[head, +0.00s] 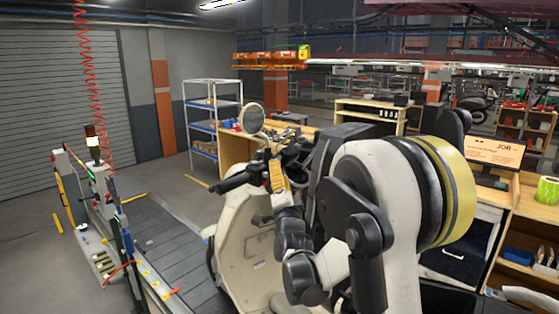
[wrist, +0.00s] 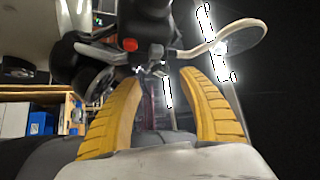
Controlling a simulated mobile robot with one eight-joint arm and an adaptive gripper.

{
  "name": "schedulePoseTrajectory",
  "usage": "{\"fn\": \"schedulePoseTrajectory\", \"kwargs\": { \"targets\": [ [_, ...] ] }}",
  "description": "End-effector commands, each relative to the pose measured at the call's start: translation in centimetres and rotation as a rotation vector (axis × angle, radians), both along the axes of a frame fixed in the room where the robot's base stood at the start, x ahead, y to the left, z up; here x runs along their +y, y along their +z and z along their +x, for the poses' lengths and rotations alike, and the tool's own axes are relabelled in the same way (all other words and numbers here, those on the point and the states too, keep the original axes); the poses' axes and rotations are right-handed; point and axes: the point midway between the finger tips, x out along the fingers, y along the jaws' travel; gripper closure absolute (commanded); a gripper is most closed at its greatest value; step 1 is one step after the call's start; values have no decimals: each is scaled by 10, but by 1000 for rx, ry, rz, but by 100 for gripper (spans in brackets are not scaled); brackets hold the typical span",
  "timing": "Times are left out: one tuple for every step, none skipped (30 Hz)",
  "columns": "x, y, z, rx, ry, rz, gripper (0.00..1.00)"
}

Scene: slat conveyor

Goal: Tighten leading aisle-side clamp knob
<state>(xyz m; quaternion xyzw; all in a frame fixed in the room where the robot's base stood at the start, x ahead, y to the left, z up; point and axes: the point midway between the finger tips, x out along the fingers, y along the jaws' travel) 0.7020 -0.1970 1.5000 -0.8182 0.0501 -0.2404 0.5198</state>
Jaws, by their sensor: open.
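A cream scooter (head: 235,245) stands upright on the slat conveyor (head: 172,255), its handlebar grip (head: 232,183) and round mirror (head: 251,118) pointing up and left. My gripper (head: 277,172) is beside the handlebar, with its yellow fingers upright. In the wrist view my gripper (wrist: 160,72) is open, with nothing between the fingers. The dark handlebar parts with a red button (wrist: 130,45) and the mirror (wrist: 240,38) show beyond the fingertips. I cannot make out a clamp knob in either view. My arm hides the scooter's right side and the conveyor behind it.
A control post with a signal lamp (head: 92,140) stands left of the conveyor, under a red coiled hose (head: 88,70). A white shelf rack (head: 187,118) and wooden benches (head: 372,108) stand behind.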

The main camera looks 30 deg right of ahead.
Motion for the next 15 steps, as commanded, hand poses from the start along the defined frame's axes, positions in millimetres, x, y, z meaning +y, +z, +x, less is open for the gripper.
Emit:
{"fn": "schedulePoseTrajectory", "kwargs": {
  "targets": [
    [-4, 5, 9, 0, -1, 0, 51],
    [-6, 7, 14, 0, -1, 0, 51],
    [-8, 9, 20, 0, -1, 0, 51],
    [-10, 11, 24, 0, -1, -1, 51],
    [-11, 12, 28, 0, -1, -1, 51],
    [-13, 14, 33, 0, -1, -1, 51],
    [-14, 15, 35, 0, -1, -1, 51],
    [-15, 16, 38, 0, -1, -1, 51],
    [-16, 17, 41, -1, -1, -1, 51],
    [-17, 17, 42, -1, -1, -1, 51],
    [-17, 18, 43, -1, -1, 0, 51],
    [-17, 18, 44, -1, -1, 0, 51],
    [-18, 18, 45, -1, -1, 0, 51],
    [-18, 18, 45, -1, -1, 0, 51],
    [-18, 18, 45, -1, -1, 0, 51]
  ]
}}
